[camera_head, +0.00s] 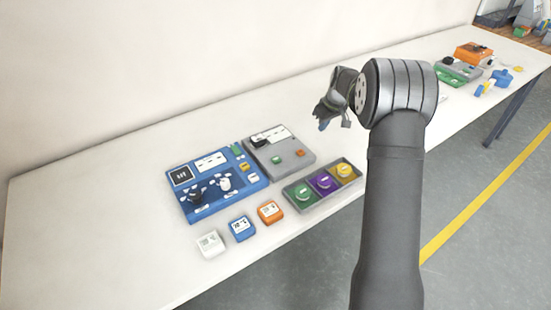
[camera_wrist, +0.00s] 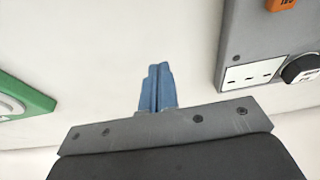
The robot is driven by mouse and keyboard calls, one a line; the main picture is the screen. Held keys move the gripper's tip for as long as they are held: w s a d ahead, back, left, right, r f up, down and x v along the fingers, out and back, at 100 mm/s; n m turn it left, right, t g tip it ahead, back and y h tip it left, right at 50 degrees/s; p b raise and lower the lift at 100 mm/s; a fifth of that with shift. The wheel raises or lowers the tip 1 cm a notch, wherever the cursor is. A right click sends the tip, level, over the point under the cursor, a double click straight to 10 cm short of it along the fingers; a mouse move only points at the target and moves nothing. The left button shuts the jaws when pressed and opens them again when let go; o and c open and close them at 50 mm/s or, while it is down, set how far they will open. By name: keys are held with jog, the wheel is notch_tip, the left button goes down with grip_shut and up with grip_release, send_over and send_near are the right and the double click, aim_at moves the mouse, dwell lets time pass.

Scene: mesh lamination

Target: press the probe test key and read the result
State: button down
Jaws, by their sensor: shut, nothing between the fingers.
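A blue panel (camera_head: 216,184) with a dark screen (camera_head: 182,175) lies on the table in the head view; small markings show on the screen but I cannot read a result. Beside it is a grey panel (camera_head: 283,163) with small orange keys (camera_head: 300,153), a white label and a black knob (camera_head: 258,142). I cannot tell which key is the probe test key. My gripper (camera_head: 322,124) is above the table, right of the grey panel and apart from it. In the wrist view its blue fingers (camera_wrist: 157,88) are shut and empty; part of the grey panel (camera_wrist: 232,40) shows at right.
A grey tray (camera_head: 290,195) with green, purple and yellow round pieces lies in front of the panels. White (camera_head: 209,244), blue (camera_head: 241,229) and orange (camera_head: 270,212) blocks stand near the front edge. More equipment (camera_head: 460,72) sits at the far right. The table behind the panels is clear.

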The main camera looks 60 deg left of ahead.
aim_at(273, 160)
jog(key=s+n+t+h, duration=0.1)
jog(key=s, duration=0.3)
jog(key=s+r+n+t+h, duration=0.1)
jog(key=s+n, duration=0.1)
jog(key=s, duration=0.2)
jog(key=s+d+r+n+t+h, duration=0.1)
jog(key=s, duration=0.2)
jog(key=shift+s+r+n, duration=0.2)
jog(key=shift+s+n, duration=0.1)
jog(key=shift+s, duration=0.1)
jog(key=s+d+r+n+t, duration=0.1)
jog(key=s+r+n+t, duration=0.4)
jog(key=s, duration=0.5)
notch_tip(273, 160, up, 2)
jog(key=shift+s+r+n+t+y, duration=0.2)
jog(key=shift+n+t+y, duration=0.15)
jog(key=shift+t, duration=0.25)
jog(key=shift+f, duration=0.1)
jog(key=shift+f, duration=4.4)
jog(key=shift+f, duration=0.1)
jog(key=shift+f, duration=0.3)
